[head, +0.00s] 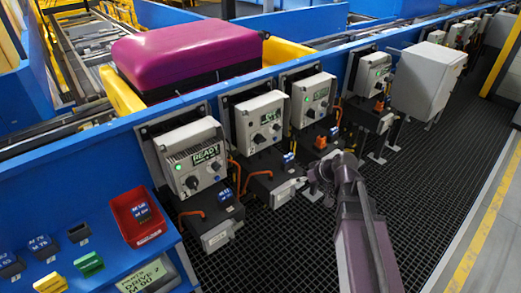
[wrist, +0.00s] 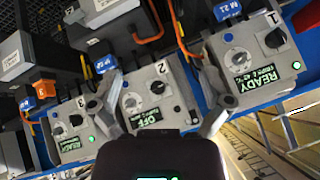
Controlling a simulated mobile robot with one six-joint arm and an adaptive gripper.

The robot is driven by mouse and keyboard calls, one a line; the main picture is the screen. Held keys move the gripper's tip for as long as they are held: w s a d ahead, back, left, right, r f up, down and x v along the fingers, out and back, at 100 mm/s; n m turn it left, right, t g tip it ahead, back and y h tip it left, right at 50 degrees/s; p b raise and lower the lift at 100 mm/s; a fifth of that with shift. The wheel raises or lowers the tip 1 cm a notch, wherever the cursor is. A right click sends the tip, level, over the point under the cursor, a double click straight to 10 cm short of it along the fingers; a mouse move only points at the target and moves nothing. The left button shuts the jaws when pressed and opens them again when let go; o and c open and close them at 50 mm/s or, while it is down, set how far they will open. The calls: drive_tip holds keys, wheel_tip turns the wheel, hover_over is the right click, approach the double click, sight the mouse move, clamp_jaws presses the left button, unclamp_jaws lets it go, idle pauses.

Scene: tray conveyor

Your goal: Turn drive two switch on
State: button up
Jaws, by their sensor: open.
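The drive two unit is a grey control box (head: 246,118), second from the left in the head view. In the wrist view the box marked 2 (wrist: 176,108) shows a small lit display reading OFF (wrist: 147,119). It has a dark rotary knob (wrist: 158,87) and another round knob (wrist: 131,102) beside it; I cannot tell which is the switch. My gripper (wrist: 162,95) is open and empty, its fingers on either side of this box's face in the picture. In the head view my gripper (head: 322,172) is right of and below the box; contact cannot be told.
Drive one (wrist: 265,45) and drive three (wrist: 72,138) flank it, both displays reading READY. Grey motor housings with orange cables hang below the boxes. A large grey cabinet (head: 428,80) stands right. A purple suitcase (head: 190,45) lies on the conveyor. Dark grating is open on the right.

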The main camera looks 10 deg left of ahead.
drive_tip(key=w+a+f+n+t+y+b, duration=0.2)
drive_tip(key=w+a+n+t+y+b, duration=0.15)
drive_tip(key=w+a+b, duration=0.3)
drive_tip(key=t+y+b, duration=0.3)
drive_tip(key=t+b, duration=0.2)
drive_tip(key=b, duration=0.4)
approach(261, 140)
drive_tip(key=v, duration=0.3)
drive_tip(key=shift+s+d+r, duration=0.1)
drive_tip(key=shift+d, duration=0.1)
drive_tip(key=x, duration=1.3)
drive_tip(key=shift+w+a, duration=0.2)
drive_tip(key=shift+a, duration=0.15)
drive_tip(key=c, duration=1.2)
